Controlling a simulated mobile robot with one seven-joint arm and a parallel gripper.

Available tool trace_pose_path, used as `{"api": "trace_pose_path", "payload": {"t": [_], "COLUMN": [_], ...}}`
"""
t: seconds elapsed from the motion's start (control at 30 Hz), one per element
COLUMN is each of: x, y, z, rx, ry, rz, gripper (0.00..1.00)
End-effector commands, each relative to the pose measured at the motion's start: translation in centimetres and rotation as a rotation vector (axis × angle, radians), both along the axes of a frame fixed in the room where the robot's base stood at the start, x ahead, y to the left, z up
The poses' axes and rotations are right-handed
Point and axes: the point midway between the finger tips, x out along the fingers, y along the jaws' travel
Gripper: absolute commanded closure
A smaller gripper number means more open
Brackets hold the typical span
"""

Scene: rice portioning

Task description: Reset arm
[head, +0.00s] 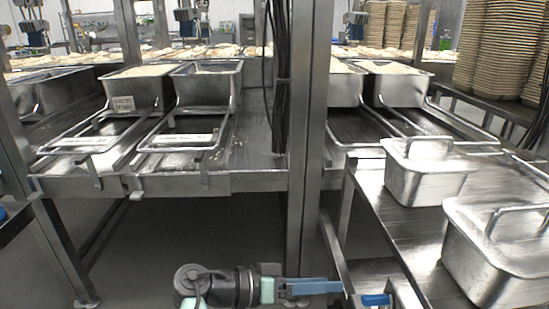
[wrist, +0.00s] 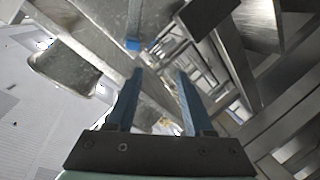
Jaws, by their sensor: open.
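My gripper (head: 338,287) is low at the bottom of the head view, pointing right, with one blue finger clearly showing. In the wrist view my gripper (wrist: 160,76) has its two blue fingers apart, with nothing between them. Beyond the fingertips are steel frame bars, and a small blue piece (wrist: 132,44) lies ahead of the left finger. A similar blue piece (head: 376,300) shows just right of the fingertips in the head view. No object is held.
A steel post (head: 306,130) rises behind my gripper. Lidded steel containers (head: 428,172) (head: 495,250) stand on the right table (head: 385,205). Open steel pans of rice (head: 140,88) (head: 398,88) sit on the rear racks. Stacked round trays (head: 500,50) stand back right. Floor at left is clear.

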Motion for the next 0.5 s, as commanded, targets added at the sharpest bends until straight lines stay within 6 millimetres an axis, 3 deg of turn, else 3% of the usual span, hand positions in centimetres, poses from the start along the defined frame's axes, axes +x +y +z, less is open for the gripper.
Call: {"api": "trace_pose_path", "payload": {"t": [0.17,0.27,0.37,0.5], "x": [4.9,6.7,7.3,5.0], "y": [0.6,1.8,3.2,5.2], "z": [4.9,9.7,15.9,26.0], "rx": [0.238,0.310,0.338,0.299], "ry": [-0.180,-0.318,-0.480,-0.735], "rz": [0.287,0.473,0.665,0.922], "gripper": [0.48,0.48,0.48,0.48]}}
